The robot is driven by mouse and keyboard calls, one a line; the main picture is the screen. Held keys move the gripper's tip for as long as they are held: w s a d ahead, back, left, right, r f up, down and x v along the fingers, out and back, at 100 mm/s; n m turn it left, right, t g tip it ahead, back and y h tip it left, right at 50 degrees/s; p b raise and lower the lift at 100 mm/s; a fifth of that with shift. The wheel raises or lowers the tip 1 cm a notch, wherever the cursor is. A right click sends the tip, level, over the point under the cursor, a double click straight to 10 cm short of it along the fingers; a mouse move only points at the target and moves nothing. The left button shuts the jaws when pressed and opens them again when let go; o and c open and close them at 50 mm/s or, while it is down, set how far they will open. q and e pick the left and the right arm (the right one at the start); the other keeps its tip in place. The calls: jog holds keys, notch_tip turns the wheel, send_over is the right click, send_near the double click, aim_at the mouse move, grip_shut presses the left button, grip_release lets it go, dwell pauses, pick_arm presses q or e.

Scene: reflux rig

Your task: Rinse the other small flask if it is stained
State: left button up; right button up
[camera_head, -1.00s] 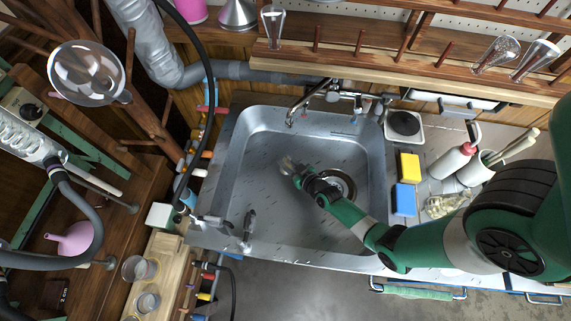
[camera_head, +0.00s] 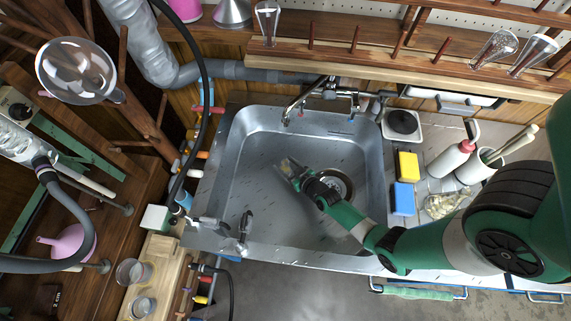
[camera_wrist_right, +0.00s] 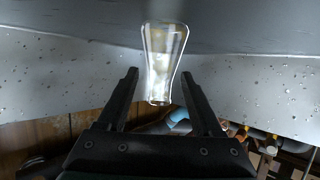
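A small clear glass flask (camera_wrist_right: 162,60) shows in the right wrist view with its narrow neck toward my gripper and its wide end away. In the head view the small flask (camera_head: 287,166) is inside the steel sink (camera_head: 243,170), at the tip of my right gripper (camera_head: 299,178). Pale and yellowish patches show in the glass; I cannot tell stain from reflection. My left gripper is out of view.
The faucet (camera_head: 307,97) stands at the sink's back edge, the drain (camera_head: 338,184) beside my gripper. Several glass vessels, including a flask (camera_head: 268,22), sit on the wooden rack (camera_head: 370,62). Yellow (camera_head: 408,166) and blue (camera_head: 403,199) sponges lie right of the sink.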

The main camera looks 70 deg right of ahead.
jog(key=p+v, duration=0.3)
jog(key=v, duration=0.8)
jog(key=shift+s+a, duration=0.2)
jog(key=shift+s, duration=0.05)
jog(key=shift+r, duration=0.1)
